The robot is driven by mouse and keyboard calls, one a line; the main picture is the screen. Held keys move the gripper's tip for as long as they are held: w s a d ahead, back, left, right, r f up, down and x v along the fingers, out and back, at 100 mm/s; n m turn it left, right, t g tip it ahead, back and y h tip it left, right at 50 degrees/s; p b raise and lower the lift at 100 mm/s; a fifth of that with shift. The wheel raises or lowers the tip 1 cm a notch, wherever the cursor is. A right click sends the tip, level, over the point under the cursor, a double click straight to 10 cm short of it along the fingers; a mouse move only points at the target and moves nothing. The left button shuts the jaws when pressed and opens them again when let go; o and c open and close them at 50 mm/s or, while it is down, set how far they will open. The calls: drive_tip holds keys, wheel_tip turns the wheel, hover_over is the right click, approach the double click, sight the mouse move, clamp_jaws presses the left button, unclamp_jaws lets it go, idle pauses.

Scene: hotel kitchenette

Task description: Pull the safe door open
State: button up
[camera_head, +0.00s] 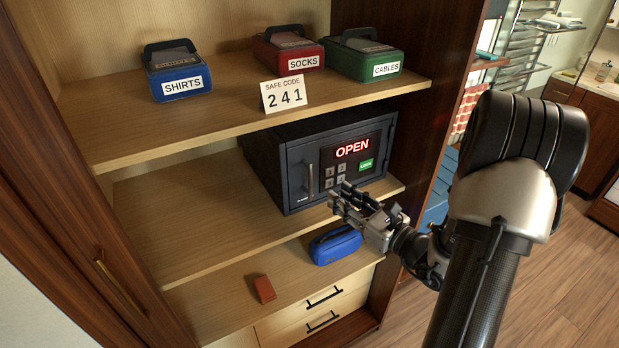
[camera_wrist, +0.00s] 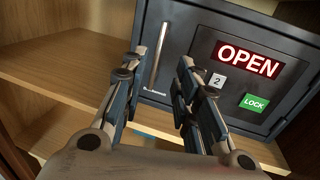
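The dark safe (camera_head: 262,160) stands on the middle shelf of the cabinet, its door (camera_head: 300,192) looking closed. The door has a vertical handle (camera_head: 310,182) on its left side, a red lit OPEN display (camera_head: 352,148), number keys and a green LOCK button (camera_head: 366,164). In the wrist view the handle (camera_wrist: 158,55) is upright, ahead and between the directions of the fingers. My gripper (camera_head: 340,197) is in front of the door's lower part, right of the handle in the head view. In the wrist view my gripper (camera_wrist: 158,68) has its fingers apart with nothing between them.
A safe code card (camera_head: 284,94) reading 241 stands on the upper shelf with blue (camera_head: 178,72), red (camera_head: 288,50) and green (camera_head: 364,56) boxes. A blue pouch (camera_head: 335,244) and reddish block (camera_head: 264,289) lie on the lower shelf. Free shelf lies left of the safe.

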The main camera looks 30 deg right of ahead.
drive_tip(key=b, duration=0.2)
hover_over(310, 200)
drive_tip(key=shift+w+d, duration=0.15)
drive_tip(key=shift+w, duration=0.15)
clamp_jaws()
idle(0.6)
